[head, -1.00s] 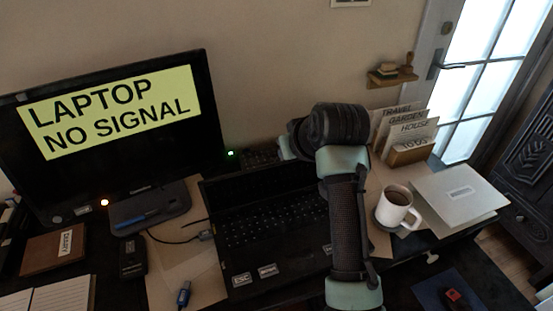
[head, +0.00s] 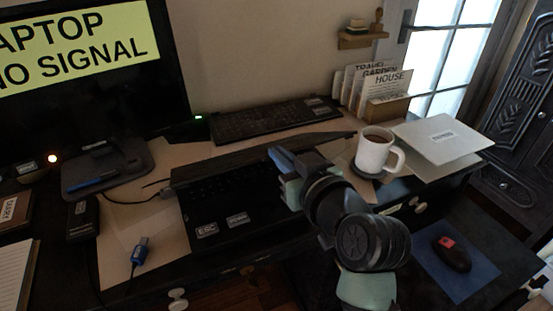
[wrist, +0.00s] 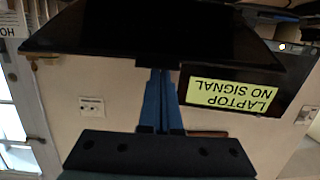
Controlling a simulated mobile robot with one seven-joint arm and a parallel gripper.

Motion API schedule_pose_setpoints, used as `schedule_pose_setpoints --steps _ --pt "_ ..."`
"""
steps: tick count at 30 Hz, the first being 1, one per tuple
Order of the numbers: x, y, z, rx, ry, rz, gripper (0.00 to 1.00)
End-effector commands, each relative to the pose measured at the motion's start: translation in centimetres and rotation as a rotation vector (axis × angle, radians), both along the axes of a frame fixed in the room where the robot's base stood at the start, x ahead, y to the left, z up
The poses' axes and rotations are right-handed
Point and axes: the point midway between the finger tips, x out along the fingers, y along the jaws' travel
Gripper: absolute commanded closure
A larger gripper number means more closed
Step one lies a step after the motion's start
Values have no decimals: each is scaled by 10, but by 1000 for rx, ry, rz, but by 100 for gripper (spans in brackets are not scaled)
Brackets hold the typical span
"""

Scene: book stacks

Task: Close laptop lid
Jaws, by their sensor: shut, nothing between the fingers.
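The black laptop (head: 208,212) sits on the desk with its keyboard deck partly showing and key labels at the front. Its lid (head: 215,166) shows in the head view as a narrow dark band along the back of the deck; its exact angle is hard to tell. In the wrist view, which is upside down, a broad dark panel that looks like the lid (wrist: 190,32) fills the top. My gripper (head: 277,152) is shut and empty, at the right part of the lid. In the wrist view its blue fingers (wrist: 160,75) reach the panel's edge; contact is unclear.
A white mug (head: 374,152) with a dark drink stands right of my gripper, beside a pale closed laptop-like slab (head: 437,137). A separate keyboard (head: 270,121) lies behind. The monitor (head: 80,45) stands left. A file holder (head: 385,105) is at back right.

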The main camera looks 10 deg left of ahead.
Motion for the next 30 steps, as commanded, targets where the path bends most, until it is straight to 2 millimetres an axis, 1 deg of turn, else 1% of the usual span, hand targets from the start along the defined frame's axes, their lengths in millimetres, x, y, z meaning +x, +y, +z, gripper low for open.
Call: schedule_pose_setpoints --steps 1,15,24,30 --pt "-3 -2 -18 14 -17 0 100" --pt "-23 -17 -76 143 -196 0 100" --pt "-32 -23 -111 226 -308 1 100" --pt "-35 -25 -129 255 -355 1 100"
